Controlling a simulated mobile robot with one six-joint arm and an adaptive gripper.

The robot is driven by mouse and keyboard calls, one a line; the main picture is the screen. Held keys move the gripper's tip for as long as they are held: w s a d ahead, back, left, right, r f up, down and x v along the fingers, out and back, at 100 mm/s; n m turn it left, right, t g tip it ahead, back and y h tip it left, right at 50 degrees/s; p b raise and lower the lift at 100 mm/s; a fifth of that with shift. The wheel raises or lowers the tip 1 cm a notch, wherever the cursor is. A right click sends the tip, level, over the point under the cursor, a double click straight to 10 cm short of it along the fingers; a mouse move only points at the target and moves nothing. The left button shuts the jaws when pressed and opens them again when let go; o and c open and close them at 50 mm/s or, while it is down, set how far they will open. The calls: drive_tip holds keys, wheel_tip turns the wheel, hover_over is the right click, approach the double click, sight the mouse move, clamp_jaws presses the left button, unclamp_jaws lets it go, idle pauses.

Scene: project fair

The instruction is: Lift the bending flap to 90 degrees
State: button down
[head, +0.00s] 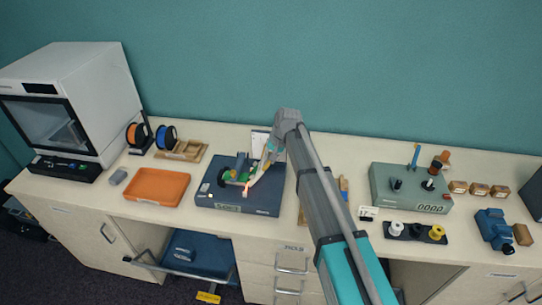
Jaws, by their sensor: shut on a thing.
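A dark blue bending device (240,207) sits on the bench left of my arm, with a green round part and small fittings on top. A pale orange bar (254,182), which looks like part of the bending flap, slants up from the device toward my gripper. My gripper (265,166) points down over the device's right side and is shut on the upper end of this bar. The contact is small and partly hidden by the gripper. The flap's exact angle cannot be read from this view.
An orange tray (157,201) lies left of the device, with two filament spools and a white 3D printer (70,90) behind. A grey-green control box (400,198) stands right of my arm. A blue drawer (200,276) is open below the bench.

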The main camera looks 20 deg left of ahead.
drive_tip(key=a+h+p, duration=0.1)
drive_tip(key=s+a+r+h, duration=0.1)
drive_tip(key=a, duration=0.1)
drive_tip(key=s+a+r+h+p, duration=0.1)
drive_tip(key=a, duration=0.1)
drive_tip(key=shift+a+r+t+p, duration=0.15)
drive_tip(key=shift+r+t+p, duration=0.1)
drive_tip(key=shift+t+p, duration=0.15)
drive_tip(key=shift+s+a+r, duration=0.1)
drive_tip(key=shift+s+a, duration=0.1)
drive_tip(key=shift+a, duration=0.45)
drive_tip(key=shift+s+a+r, duration=0.1)
drive_tip(key=shift+s+a, duration=0.05)
drive_tip(key=shift+a, duration=0.5)
drive_tip(key=c, duration=0.6)
unclamp_jaws()
drive_tip(key=shift+c, duration=0.2)
drive_tip(key=shift+w, duration=0.15)
